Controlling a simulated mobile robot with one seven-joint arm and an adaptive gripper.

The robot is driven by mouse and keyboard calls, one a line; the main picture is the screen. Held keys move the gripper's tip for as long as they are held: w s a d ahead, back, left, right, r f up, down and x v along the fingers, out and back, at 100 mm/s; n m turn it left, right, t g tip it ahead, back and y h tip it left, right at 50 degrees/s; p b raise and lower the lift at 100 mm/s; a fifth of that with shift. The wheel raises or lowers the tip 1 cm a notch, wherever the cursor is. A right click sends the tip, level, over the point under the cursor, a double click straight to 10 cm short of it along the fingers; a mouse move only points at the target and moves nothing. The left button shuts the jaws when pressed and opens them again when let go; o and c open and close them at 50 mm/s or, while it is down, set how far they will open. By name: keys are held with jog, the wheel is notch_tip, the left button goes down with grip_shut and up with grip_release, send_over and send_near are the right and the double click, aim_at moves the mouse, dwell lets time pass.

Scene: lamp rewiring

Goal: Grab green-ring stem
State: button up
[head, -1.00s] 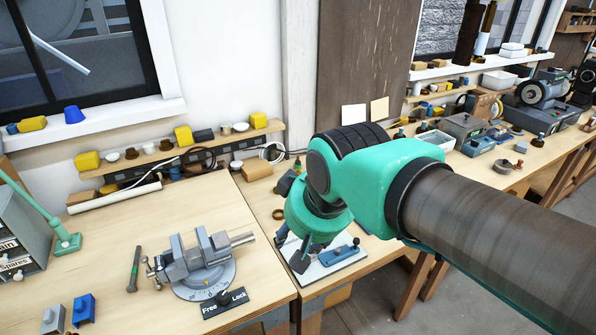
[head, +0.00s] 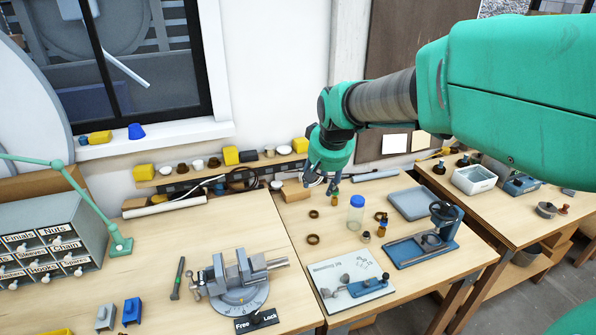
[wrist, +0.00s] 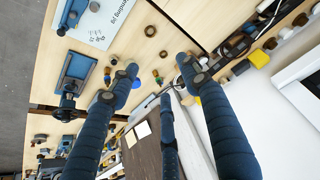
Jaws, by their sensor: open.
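My gripper (head: 322,183) hangs above the back of the middle bench, fingers pointing down. In the wrist view my gripper (wrist: 158,82) has its dark blue fingers spread wide, with nothing held between them. The fingers hide part of the bench there.
A clear bottle with a blue cap (head: 356,214) stands right of my gripper, near a grey tray (head: 411,204) and a blue press (head: 425,245). Brown rings (head: 313,239) lie in front.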

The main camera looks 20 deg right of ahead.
jog(key=w+d+f+m+p, duration=0.1)
jog(key=w+d+f+p, duration=0.3)
jog(key=w, duration=0.5)
jog(key=w+d+f+p, duration=0.2)
jog(key=w+d+p, duration=0.3)
jog(key=w, duration=0.5)
jog(key=w+d+f+p, duration=0.3)
jog(key=w+d+f, duration=0.2)
jog(key=f, duration=0.3)
jog(key=w+d+f+m+p, duration=0.1)
jog(key=w+d+f+p, duration=0.2)
jog(key=w+d+f, duration=0.3)
jog(key=shift+d+f+g+h, duration=0.4)
jog(key=shift+d+f, duration=0.5)
jog(key=shift+d, duration=0.3)
jog(key=shift+w+f, duration=0.1)
jog(key=shift+w, duration=0.05)
jog(key=p, duration=0.2)
send_over(335, 194)
notch_tip(335, 194, down, 8)
jog(key=shift+s+d, duration=0.2)
jog(key=shift+p+x, duration=0.6)
jog(key=shift+x, duration=1.85)
jog(key=shift+a, duration=0.1)
